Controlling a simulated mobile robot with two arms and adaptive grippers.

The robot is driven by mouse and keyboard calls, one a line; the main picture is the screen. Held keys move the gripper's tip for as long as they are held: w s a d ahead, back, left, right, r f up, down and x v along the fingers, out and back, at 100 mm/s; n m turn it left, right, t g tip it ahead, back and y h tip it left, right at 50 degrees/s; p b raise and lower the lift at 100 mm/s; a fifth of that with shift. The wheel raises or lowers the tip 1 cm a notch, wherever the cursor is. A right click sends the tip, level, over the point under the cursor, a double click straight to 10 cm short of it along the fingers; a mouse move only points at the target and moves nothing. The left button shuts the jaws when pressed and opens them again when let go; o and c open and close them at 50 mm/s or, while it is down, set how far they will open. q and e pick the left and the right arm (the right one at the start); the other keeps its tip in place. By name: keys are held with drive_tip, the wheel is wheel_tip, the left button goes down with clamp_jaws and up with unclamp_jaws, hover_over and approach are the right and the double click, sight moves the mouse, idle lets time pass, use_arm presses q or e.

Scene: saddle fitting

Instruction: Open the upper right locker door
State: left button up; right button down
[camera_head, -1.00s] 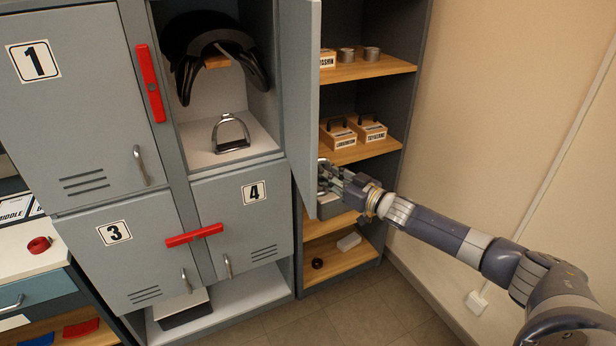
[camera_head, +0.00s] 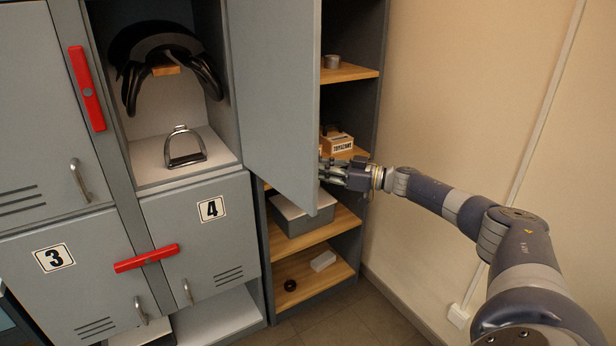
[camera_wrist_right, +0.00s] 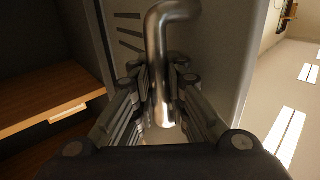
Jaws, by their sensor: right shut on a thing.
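The upper right locker door (camera_head: 275,95) stands swung open in the head view, its inner face towards me, hinged beside the compartment that holds a saddle (camera_head: 165,62) and a stirrup (camera_head: 184,148). My right gripper (camera_head: 332,172) is at the door's free edge, its fingertips partly hidden behind the door. In the right wrist view, the gripper (camera_wrist_right: 161,110) is shut on the door's metal handle (camera_wrist_right: 158,50), with the fingers on either side of the bar. The door's outer face (camera_wrist_right: 215,60) shows behind the handle. My left gripper is not in view.
A shelf unit (camera_head: 350,72) stands right of the door, with wooden boxes (camera_head: 338,142), a grey bin (camera_head: 300,217) and small items. Door 4 (camera_head: 205,235) and door 3 (camera_head: 65,285) are shut below, with a red bar (camera_head: 146,258) across them. A wall (camera_head: 470,90) is at the right.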

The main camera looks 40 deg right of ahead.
drive_tip(key=shift+d+f, duration=0.25)
drive_tip(key=c, duration=1.9)
unclamp_jaws()
drive_tip(key=o, duration=0.3)
drive_tip(key=shift+s+d+r, duration=0.1)
drive_tip(key=shift+s, duration=0.05)
drive_tip(key=shift+o, duration=0.2)
drive_tip(key=shift+r, duration=0.1)
drive_tip(key=v, duration=1.2)
